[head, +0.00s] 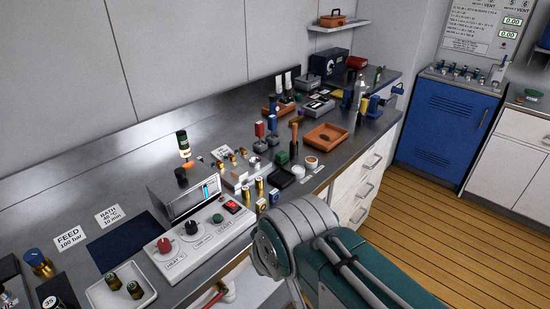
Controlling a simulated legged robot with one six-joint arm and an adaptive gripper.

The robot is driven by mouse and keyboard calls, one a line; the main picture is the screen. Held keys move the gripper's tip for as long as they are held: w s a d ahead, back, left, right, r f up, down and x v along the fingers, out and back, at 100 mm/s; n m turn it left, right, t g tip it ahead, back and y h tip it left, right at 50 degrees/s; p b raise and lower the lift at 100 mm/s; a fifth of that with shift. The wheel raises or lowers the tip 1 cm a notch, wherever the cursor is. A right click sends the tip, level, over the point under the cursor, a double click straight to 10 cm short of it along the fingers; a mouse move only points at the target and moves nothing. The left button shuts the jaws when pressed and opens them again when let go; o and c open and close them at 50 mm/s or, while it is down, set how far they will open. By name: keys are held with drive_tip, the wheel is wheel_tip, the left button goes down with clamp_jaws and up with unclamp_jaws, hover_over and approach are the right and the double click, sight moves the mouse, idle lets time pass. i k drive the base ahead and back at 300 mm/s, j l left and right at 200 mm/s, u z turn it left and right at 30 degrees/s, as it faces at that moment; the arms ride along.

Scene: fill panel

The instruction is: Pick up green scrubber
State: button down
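A small dark green block (282,158), which may be the green scrubber, is on the steel counter just behind a black tray (281,177). It is small in the head view, and its texture cannot be made out. Another green item (533,94) sits on the far right counter, too small to identify. My arm's grey and teal links fill the lower middle, in front of the counter's front edge. My gripper does not show.
A control box (186,246) with knobs and a white tray (121,291) with two vials stand at the left. An orange tray (326,136), bottles and tools crowd the counter to the right. A blue cabinet (444,132) stands beyond. The wooden floor (470,225) at right is clear.

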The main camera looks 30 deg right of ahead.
sight(281, 157)
drive_tip(key=i+l+u, duration=0.15)
drive_tip(key=l, duration=0.45)
drive_tip(key=i+l+u, duration=0.15)
drive_tip(key=l, duration=0.45)
drive_tip(key=i+l+u, duration=0.15)
drive_tip(key=l, duration=0.5)
drive_tip(key=l+u, duration=0.15)
drive_tip(key=l, duration=0.5)
